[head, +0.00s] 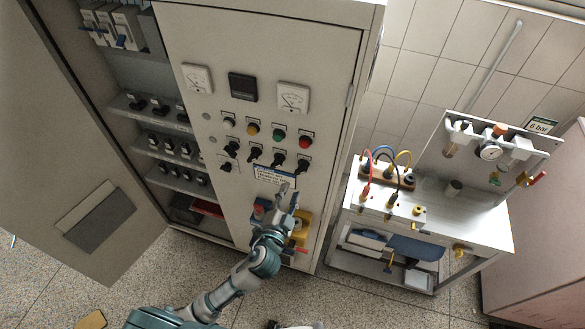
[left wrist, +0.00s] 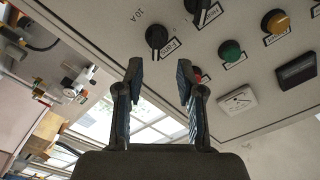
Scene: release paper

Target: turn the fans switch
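The control cabinet panel (head: 335,105) carries a row of black rotary switches below coloured buttons. The rightmost switch (head: 304,165) of that row shows large in the left wrist view (left wrist: 157,38), with a small label beside it that seems to read FANS. My left gripper (head: 289,192) is just below this switch in the head view. In the left wrist view its two fingers (left wrist: 157,75) are spread apart with nothing between them, and the switch lies beyond the tips, apparently not touched. My right gripper is not in view.
A second black switch (head: 279,158) is close beside it, with green (head: 279,135) and red (head: 304,142) buttons above. A yellow box (head: 301,229) is lower on the panel. An open cabinet door (head: 70,150) stands left; a workbench (head: 460,222) stands right.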

